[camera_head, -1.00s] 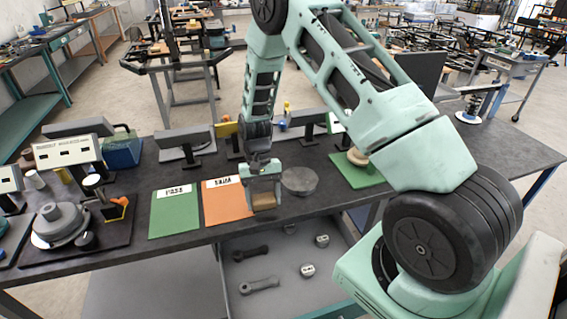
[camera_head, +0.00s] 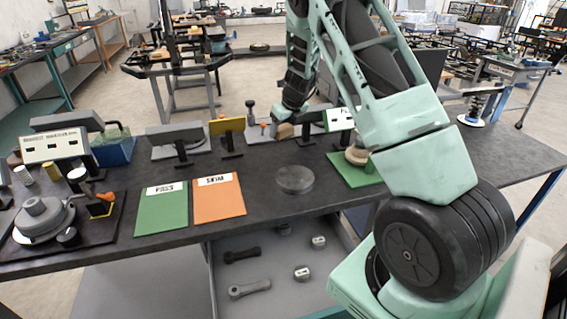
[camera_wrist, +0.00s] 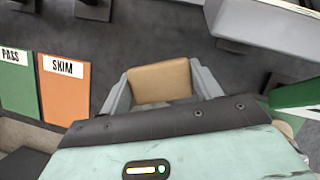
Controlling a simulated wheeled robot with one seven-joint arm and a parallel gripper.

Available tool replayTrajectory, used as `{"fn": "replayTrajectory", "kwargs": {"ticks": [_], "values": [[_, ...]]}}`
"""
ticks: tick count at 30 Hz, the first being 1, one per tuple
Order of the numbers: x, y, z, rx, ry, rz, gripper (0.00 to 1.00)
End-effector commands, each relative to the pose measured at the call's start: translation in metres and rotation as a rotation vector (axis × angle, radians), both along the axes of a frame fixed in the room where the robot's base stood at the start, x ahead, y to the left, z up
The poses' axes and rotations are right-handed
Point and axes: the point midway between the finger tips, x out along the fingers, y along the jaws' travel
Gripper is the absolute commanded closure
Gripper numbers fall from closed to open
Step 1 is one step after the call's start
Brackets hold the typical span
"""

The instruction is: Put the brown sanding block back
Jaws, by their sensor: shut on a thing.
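The brown sanding block (camera_wrist: 160,82) is held between both fingers of my gripper (camera_wrist: 163,88) in the wrist view. In the head view my gripper (camera_head: 286,122) is over the back part of the dark workbench (camera_head: 340,207), with the block (camera_head: 284,131) showing at its lower end. The block looks raised off the bench and tilted; its exact height is hard to tell. Part of my gripper is cut off by my own arm.
A green PASS mat (camera_head: 161,212) and an orange SKIM mat (camera_head: 218,203) lie at the front. A grey disc (camera_head: 294,179) lies right of them. Stands with panels (camera_head: 226,127) line the back. An open drawer (camera_head: 270,262) holds metal parts below.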

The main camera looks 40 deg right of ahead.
Motion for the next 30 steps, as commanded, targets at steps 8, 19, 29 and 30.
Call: {"fn": "replayTrajectory", "kwargs": {"ticks": [8, 19, 29, 30], "values": [[-0.001, -0.003, -0.044, 0.004, 0.004, -0.027, 0.58], [-0.001, -0.003, -0.082, 0.003, 0.004, -0.024, 0.58], [0.000, -0.002, -0.098, 0.001, 0.001, -0.022, 0.58], [0.000, -0.002, -0.098, 0.001, 0.002, -0.022, 0.58]]}}
